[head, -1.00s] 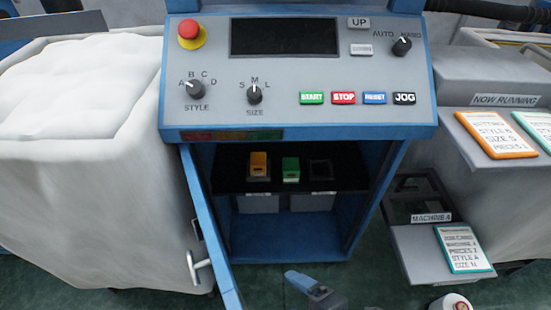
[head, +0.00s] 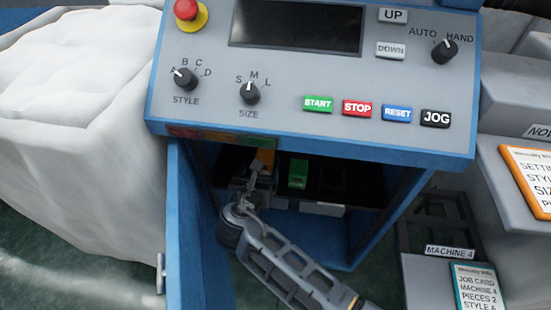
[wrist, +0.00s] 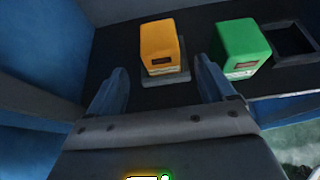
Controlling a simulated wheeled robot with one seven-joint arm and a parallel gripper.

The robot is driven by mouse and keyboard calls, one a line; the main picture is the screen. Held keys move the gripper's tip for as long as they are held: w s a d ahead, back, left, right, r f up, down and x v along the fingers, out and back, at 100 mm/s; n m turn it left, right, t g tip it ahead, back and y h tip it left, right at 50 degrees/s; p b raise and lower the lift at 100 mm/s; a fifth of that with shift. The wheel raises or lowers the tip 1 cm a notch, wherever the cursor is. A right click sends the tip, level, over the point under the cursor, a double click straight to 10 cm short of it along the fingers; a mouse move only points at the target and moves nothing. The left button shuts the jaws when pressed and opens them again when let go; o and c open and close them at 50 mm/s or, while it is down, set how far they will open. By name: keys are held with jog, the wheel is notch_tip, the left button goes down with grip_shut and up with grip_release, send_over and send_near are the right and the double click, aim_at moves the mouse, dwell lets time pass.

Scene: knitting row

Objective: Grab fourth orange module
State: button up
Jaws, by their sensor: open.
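The orange module (wrist: 161,45) stands upright in the left slot of the dark shelf inside the blue cabinet. In the head view its top (head: 264,159) shows just beyond my gripper (head: 250,190), which hides its lower part. In the wrist view my gripper (wrist: 158,88) is open and empty. Its two fingers point at the shelf, one to the left and one to the right of the orange module's line, with the module ahead of the fingertips. The right finger lies between the orange module and the green module (wrist: 240,48). I see only one orange module.
An empty square slot (wrist: 289,40) is right of the green module. The blue cabinet door (head: 200,235) stands open at the left. The control panel (head: 310,90) overhangs the opening. A white cloth-like bulk (head: 75,120) stands left, and a job card (head: 478,285) lies right.

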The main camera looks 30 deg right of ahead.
aim_at(265, 159)
jog(key=x, duration=0.2)
jog(key=b+x, duration=0.1)
jog(key=x, duration=0.2)
jog(key=r+x, duration=0.1)
jog(key=x, duration=0.2)
jog(key=shift+w+d+b, duration=0.15)
jog(key=shift+w+b, duration=0.05)
jog(key=shift+b, duration=0.1)
jog(key=c, duration=1.1)
jog(key=shift+r, duration=0.15)
